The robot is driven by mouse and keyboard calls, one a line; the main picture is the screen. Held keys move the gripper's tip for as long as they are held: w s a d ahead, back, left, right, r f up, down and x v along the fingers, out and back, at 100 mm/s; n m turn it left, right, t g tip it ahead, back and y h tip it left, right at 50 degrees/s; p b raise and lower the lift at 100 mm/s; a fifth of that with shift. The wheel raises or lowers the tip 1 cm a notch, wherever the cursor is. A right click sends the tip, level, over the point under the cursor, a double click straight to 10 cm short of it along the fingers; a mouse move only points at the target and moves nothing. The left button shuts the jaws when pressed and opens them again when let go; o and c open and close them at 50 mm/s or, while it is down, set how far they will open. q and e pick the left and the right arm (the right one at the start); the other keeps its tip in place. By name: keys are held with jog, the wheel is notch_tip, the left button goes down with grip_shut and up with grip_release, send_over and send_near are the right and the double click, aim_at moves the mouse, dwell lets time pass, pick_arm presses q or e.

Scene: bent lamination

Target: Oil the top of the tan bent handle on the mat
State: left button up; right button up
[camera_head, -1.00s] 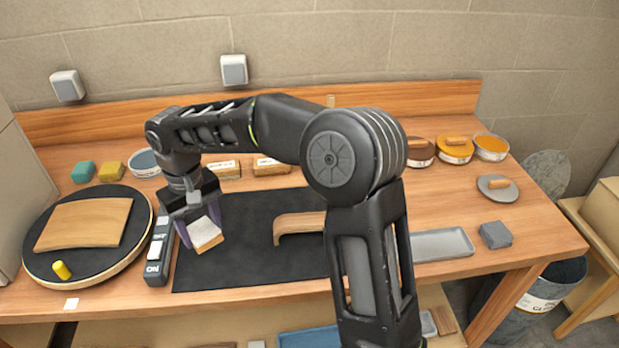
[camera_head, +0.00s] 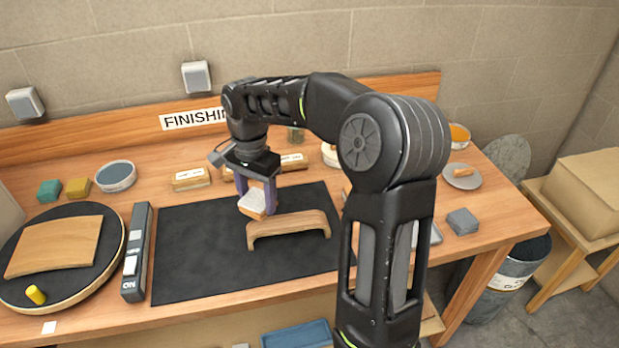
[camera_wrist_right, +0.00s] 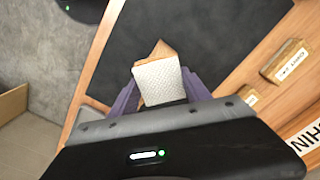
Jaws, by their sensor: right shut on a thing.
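The tan bent handle (camera_head: 290,224) rests on the black mat (camera_head: 195,255), its ends bent down toward the mat. My right gripper (camera_head: 257,195) is shut on a white-topped pad (camera_head: 252,203) with a tan lower part. It holds the pad just behind and above the handle's left end; I cannot tell whether they touch. In the right wrist view the pad (camera_wrist_right: 160,82) sits between the purple fingers and covers most of the handle (camera_wrist_right: 161,49). My left gripper is not in view.
A round black turntable (camera_head: 62,282) with a curved wooden piece and a yellow peg stands at the left. A grey switch bar (camera_head: 137,252) lies beside the mat. Labelled blocks (camera_head: 190,179) stand behind. A grey block (camera_head: 462,221) is at the right. The mat's front left is clear.

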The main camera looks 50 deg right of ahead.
jog(key=s+d+r+m, duration=0.2)
jog(key=s+d+m, duration=0.5)
jog(key=d+m, duration=0.2)
jog(key=shift+s+r+m+p, duration=0.15)
jog(key=shift+s+m+p, duration=0.05)
jog(key=shift+m+p, duration=0.3)
